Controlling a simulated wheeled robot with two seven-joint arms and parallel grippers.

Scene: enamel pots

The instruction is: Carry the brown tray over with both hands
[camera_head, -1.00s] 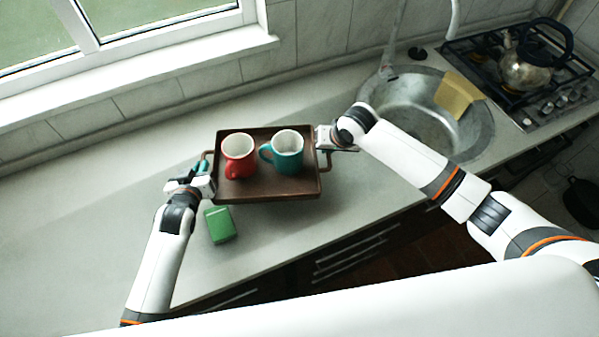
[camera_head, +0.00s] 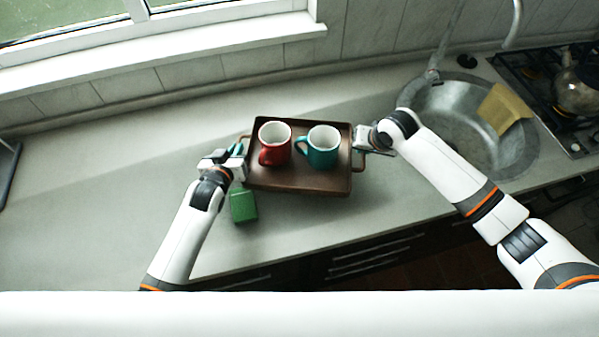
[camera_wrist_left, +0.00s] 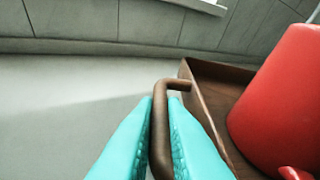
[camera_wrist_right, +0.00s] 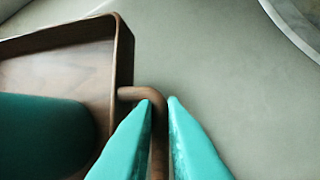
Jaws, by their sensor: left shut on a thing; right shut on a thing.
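The brown tray (camera_head: 320,182) is a shallow rectangle with a bar handle at each end. A red mug (camera_head: 273,152) and a teal mug (camera_head: 322,153) stand upright in it, side by side. My left gripper (camera_head: 241,160) is shut on the left handle (camera_wrist_left: 160,125), which passes between its teal fingers. My right gripper (camera_head: 361,150) is shut on the right handle (camera_wrist_right: 158,150) the same way. The tray looks about level. I cannot tell from the head view how far it is above the counter.
A green box (camera_head: 243,206) lies on the counter just off the tray's front left corner. The sink (camera_head: 455,140), with a yellow cloth (camera_head: 505,108) on its rim, is to the right. A kettle (camera_head: 577,90) stands on the hob beyond. The counter (camera_head: 110,200) at left is mostly clear.

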